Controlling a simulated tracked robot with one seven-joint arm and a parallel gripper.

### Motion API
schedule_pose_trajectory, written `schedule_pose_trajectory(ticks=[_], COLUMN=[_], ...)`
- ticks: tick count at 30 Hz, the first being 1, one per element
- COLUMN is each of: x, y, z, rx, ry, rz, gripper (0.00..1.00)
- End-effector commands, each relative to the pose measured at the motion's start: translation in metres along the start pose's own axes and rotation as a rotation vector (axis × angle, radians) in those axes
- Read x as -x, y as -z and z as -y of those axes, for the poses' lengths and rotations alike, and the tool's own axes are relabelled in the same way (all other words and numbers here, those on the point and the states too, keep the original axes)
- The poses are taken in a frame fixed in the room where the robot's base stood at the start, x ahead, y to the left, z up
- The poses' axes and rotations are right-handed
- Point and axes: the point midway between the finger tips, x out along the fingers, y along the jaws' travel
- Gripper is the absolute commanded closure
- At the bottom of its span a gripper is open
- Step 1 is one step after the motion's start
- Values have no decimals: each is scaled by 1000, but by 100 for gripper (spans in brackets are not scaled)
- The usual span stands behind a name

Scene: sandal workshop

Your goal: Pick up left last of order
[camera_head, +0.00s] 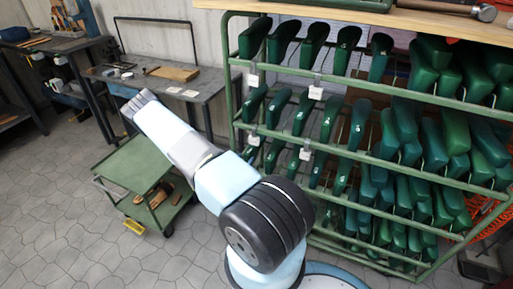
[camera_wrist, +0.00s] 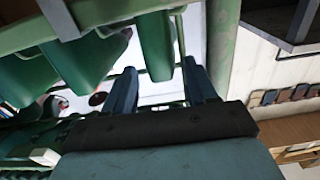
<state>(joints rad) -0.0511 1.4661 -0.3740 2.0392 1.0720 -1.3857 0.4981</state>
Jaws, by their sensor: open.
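Green shoe lasts (camera_head: 348,48) hang in several rows on a green rack (camera_head: 234,100). Pale tags (camera_head: 253,80) hang on the rack's rails towards the left. I cannot tell which last is the left one of the order. In the wrist view, my gripper (camera_wrist: 160,86) is open, with two dark blue fingers apart and no last held between them. A green last (camera_wrist: 155,45) shows just beyond the gap between the fingers, and another last (camera_wrist: 75,66) is left of them.
The rack's green post (camera_wrist: 222,40) stands close to the right finger. A low green trolley (camera_head: 135,165) with brown items stands left of my arm. A grey workbench (camera_head: 205,85) is behind it. A wooden top (camera_head: 370,15) lies above the rack. The tiled floor at lower left is clear.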

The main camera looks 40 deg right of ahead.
Motion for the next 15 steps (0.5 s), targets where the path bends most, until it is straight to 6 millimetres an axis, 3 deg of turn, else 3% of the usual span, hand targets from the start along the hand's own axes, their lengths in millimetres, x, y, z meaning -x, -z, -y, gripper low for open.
schedule_pose_trajectory(ticks=[15], x=[-51], y=[-5], z=[3], rx=[-1], ry=[-1], rz=[0], gripper=[43])
